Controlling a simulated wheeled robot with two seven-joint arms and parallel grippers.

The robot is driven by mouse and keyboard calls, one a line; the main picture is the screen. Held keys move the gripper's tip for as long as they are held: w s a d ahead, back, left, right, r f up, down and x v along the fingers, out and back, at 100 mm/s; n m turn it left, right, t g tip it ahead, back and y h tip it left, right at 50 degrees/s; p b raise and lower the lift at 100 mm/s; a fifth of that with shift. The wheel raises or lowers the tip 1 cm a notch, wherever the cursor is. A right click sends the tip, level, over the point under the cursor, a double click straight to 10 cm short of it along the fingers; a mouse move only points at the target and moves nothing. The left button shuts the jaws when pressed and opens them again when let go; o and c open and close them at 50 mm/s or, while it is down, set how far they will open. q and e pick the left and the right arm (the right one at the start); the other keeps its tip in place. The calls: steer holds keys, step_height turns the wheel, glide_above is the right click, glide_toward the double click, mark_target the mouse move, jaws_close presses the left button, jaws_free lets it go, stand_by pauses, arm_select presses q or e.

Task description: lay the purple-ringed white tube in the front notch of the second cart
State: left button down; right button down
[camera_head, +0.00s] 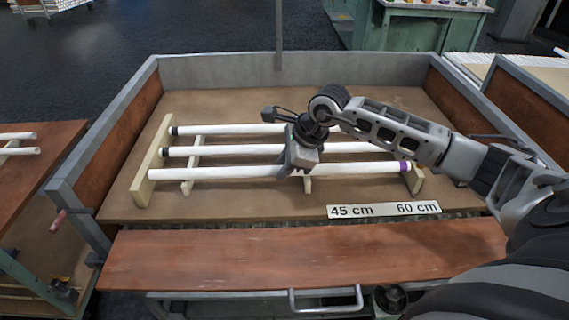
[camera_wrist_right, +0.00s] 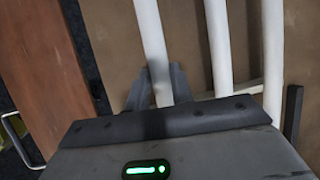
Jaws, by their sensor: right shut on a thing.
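The purple-ringed white tube (camera_head: 225,172) is the front one of three in the head view, with its purple ring near its right end. It spans the front of the wooden rack, from the left notched board (camera_head: 143,190) to the right board (camera_head: 417,181). I cannot tell whether it is fully seated in the notches. My right gripper (camera_head: 297,168) is shut on this tube near its middle, from above. In the wrist view the gripper's fingers (camera_wrist_right: 158,88) straddle the leftmost tube (camera_wrist_right: 150,35). My left gripper is not in view.
Two more white tubes, the middle one (camera_head: 228,151) and the back one (camera_head: 232,129), lie parallel behind, with dark rings at left. The cart has a grey rear wall (camera_head: 240,70) and a front plank (camera_head: 300,258). A label reading 45 cm and 60 cm (camera_head: 384,209) lies in front.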

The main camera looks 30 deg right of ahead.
steer(key=shift+f, duration=0.35)
steer(key=c, duration=1.2)
jaws_free()
steer(key=shift+r, duration=0.1)
steer(key=shift+r, duration=0.25)
steer(key=v, duration=1.2)
steer(key=shift+r+p, duration=0.15)
steer(key=shift+p, duration=0.2)
